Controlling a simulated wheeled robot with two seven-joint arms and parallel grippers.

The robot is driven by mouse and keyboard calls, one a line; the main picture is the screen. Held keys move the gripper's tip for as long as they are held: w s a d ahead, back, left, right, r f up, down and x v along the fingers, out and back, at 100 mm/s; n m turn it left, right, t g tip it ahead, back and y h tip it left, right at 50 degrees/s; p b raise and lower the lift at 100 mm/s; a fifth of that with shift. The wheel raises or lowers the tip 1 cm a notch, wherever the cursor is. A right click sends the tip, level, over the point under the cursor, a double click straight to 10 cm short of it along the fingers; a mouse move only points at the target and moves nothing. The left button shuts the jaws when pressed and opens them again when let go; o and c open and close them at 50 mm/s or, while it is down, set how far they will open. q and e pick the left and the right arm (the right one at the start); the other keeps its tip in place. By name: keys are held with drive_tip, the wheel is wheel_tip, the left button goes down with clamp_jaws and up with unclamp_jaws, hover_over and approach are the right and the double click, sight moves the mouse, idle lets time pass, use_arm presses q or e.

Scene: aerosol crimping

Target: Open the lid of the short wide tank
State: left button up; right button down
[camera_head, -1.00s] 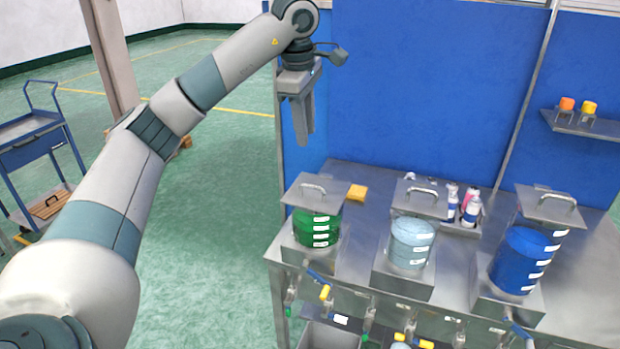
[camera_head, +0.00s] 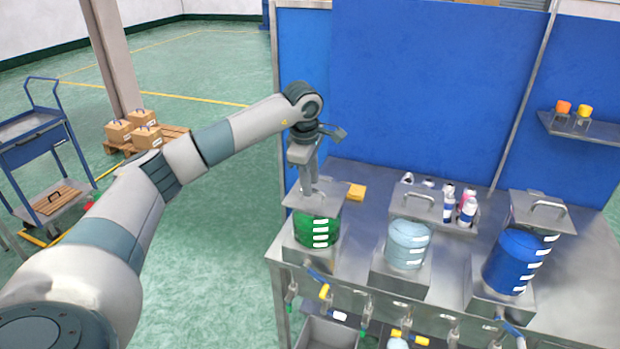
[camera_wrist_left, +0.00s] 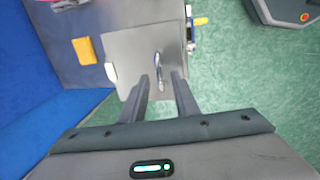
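The green tank (camera_head: 325,231), which looks short and wide, stands at the left of the metal bench with its square metal lid (camera_head: 332,197) on it. The lid also fills the middle of the left wrist view (camera_wrist_left: 135,55), with its upright bar handle (camera_wrist_left: 158,65) near the fingers. My left gripper (camera_head: 309,190) points down over this lid, with its fingertips at the handle. Its two fingers (camera_wrist_left: 161,80) are apart, on either side of the handle's line, and do not look closed on it. In the head view the fingers mostly hide the handle. My right gripper is out of view.
A light-blue tank (camera_head: 408,246) and a blue tank (camera_head: 517,262), both lidded, stand to the right. A yellow block (camera_head: 356,192) lies behind the green tank. Bottles (camera_head: 467,211) stand behind the light-blue tank. Blue panels (camera_head: 430,90) close off the back.

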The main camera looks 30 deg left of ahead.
use_arm(q)
drive_tip(key=shift+f, duration=0.35)
clamp_jaws()
drive_tip(key=shift+w+r, duration=0.1)
